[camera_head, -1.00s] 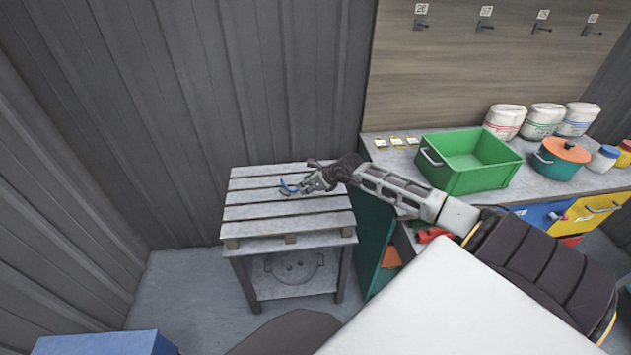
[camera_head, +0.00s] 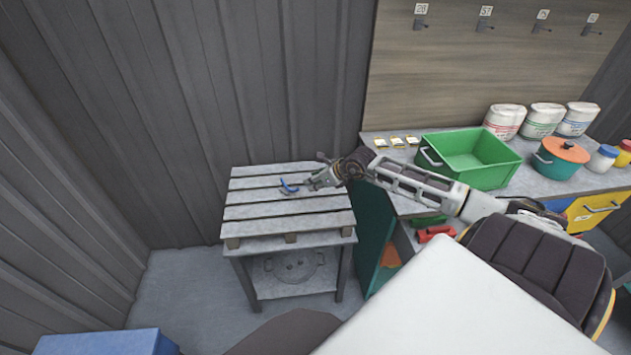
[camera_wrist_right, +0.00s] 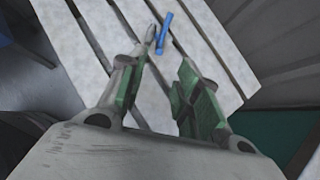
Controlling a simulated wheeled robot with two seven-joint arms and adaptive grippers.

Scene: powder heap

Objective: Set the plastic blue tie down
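The blue plastic tie (camera_head: 288,187) lies on the slatted pallet top (camera_head: 262,212) of the small table, near its middle. In the right wrist view the tie (camera_wrist_right: 164,35) is just beyond the fingertips, with a thin grey piece at its left end. My right gripper (camera_head: 313,183) is just to the right of the tie in the head view. Its green-padded fingers (camera_wrist_right: 163,75) are apart with nothing between them. The gripper and the tie look separate. My left gripper is not in view.
A grey counter (camera_head: 400,158) stands to the right, with a green crate (camera_head: 468,158), an orange-lidded pot (camera_head: 562,158) and white containers (camera_head: 540,121). A round lidded item (camera_head: 292,268) shows on the table's lower shelf. The pallet's front slats are clear.

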